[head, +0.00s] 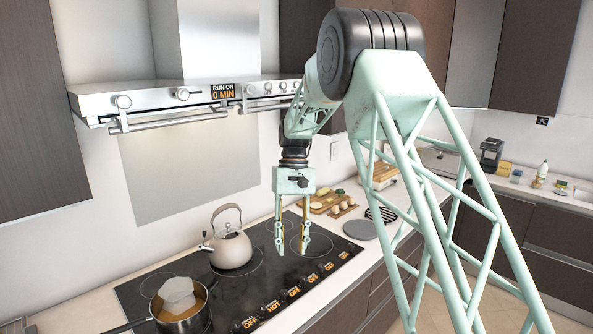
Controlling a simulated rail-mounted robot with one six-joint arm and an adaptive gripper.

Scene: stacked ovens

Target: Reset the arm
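My gripper (292,240) hangs from my mint-green arm over the right part of the black cooktop (258,268). Its two fingers point down and stand apart, with nothing visible between them. It is to the right of the beige kettle (232,250). I cannot tell from this view how high its tips are above the cooktop.
A pot (182,310) with pale contents stands at the front left of the cooktop. A wooden board (335,204) with food lies behind the gripper, near a round grey plate (360,229). The range hood (200,98) is above. Knobs (290,293) line the cooktop's front edge.

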